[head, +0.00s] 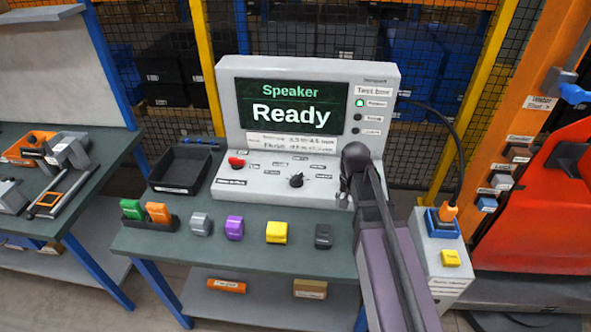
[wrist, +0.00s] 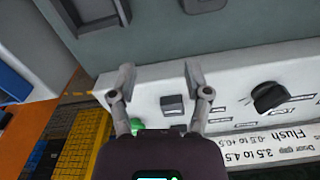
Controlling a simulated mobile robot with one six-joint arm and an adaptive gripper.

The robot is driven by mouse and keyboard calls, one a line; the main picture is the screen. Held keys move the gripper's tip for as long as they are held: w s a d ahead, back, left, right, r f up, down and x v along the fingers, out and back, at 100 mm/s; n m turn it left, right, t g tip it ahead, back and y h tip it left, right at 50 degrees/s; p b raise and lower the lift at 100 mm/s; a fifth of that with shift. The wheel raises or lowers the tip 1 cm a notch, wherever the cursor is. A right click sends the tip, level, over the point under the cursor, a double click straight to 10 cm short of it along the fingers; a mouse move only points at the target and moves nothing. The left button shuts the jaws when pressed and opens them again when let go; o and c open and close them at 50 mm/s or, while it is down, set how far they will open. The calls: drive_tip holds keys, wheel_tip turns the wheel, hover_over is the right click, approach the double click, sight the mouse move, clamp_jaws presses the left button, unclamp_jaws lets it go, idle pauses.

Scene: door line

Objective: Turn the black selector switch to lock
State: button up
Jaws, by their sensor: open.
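The black selector switch (head: 297,180) is a knob on the sloped front panel of the grey test box (head: 390,85). In the wrist view the selector switch (wrist: 268,97) sits to the right of my gripper (wrist: 158,75). The small labels around it are too small to read, so I cannot tell its set position. My gripper is open and empty, its two fingers spread over the panel beside a small dark switch (wrist: 172,103), apart from the selector. In the head view my gripper (head: 345,192) is at the panel's right end, partly hidden by my arm.
A red knob (head: 236,161) is on the panel's left. The screen (head: 291,106) reads "Speaker Ready". A black tray (head: 180,168) and several coloured blocks, including a yellow one (head: 277,232), stand on the bench (head: 185,265). A grey stand (head: 440,278) is at the right.

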sight(296, 176)
drive_tip(key=w+a+r+m+p, duration=0.2)
drive_tip(key=w+a+r+p, duration=0.1)
drive_tip(key=w+a, duration=0.4)
drive_tip(key=w+a+r+m+p, duration=0.2)
drive_tip(key=w+a+r+p, duration=0.2)
drive_tip(key=w+a+r, duration=0.2)
drive_tip(key=w+a, duration=0.2)
drive_tip(key=a, duration=0.1)
drive_tip(key=shift+w+a+p, duration=0.25)
drive_tip(key=shift+a+p, duration=0.05)
drive_tip(key=shift+a, duration=0.05)
drive_tip(key=shift+f, duration=0.15)
wheel_tip(296, 176, down, 14)
drive_tip(key=b, duration=1.4)
drive_tip(key=shift+r, duration=0.25)
clamp_jaws()
